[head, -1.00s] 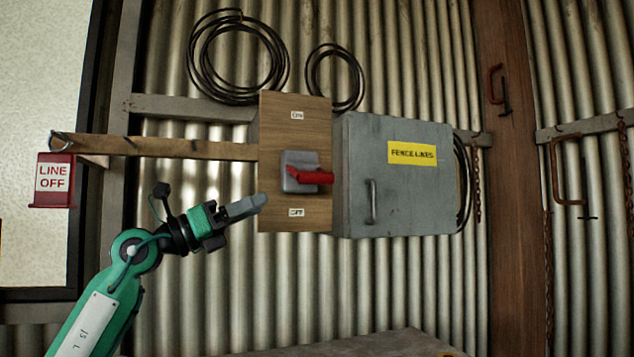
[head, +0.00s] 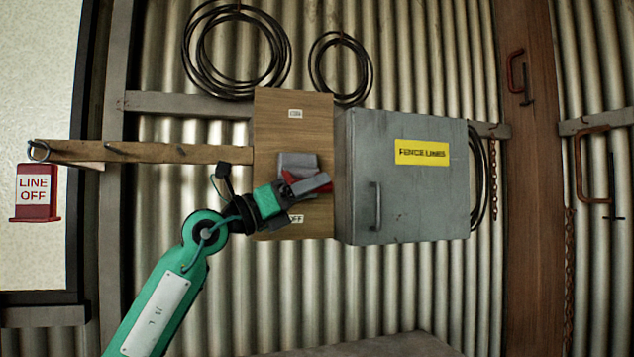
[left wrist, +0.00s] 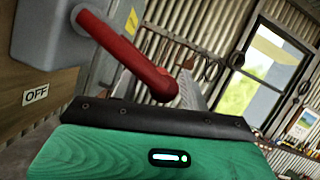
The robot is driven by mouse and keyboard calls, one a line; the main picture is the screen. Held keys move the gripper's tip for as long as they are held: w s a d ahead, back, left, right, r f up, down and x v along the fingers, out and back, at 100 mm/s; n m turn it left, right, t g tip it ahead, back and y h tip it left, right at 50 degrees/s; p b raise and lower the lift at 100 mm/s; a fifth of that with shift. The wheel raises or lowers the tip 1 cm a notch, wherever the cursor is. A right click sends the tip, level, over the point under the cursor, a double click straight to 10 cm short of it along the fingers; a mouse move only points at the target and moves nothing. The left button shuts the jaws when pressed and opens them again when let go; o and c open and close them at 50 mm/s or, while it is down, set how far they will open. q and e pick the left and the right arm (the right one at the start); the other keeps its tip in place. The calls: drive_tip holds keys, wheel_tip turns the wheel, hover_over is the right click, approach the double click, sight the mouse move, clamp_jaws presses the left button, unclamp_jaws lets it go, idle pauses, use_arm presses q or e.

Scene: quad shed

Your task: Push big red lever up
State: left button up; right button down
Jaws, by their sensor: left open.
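The big red lever (head: 294,187) sits on a grey switch housing (head: 297,162) on a wooden board (head: 266,135), between an ON label above and an OFF label below. My left gripper (head: 318,184) is in front of the lever and hides much of it. In the left wrist view the red lever (left wrist: 128,52) reaches out from its grey housing (left wrist: 50,28) toward the gripper, its end just beyond the dark edge of my gripper. The left gripper is open; I cannot tell whether it touches the lever. My right gripper is not in view.
A grey cabinet (head: 405,200) marked FENCE LINES stands right beside the board. A wooden rail (head: 150,151) with hooks runs left, near a red LINE OFF tag (head: 36,195). Black cable coils (head: 340,68) hang above. Below the board is bare corrugated wall.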

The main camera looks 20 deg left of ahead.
use_arm(q)
clamp_jaws()
drive_tip(key=shift+s+r, duration=0.1)
drive_tip(key=shift+r, duration=0.05)
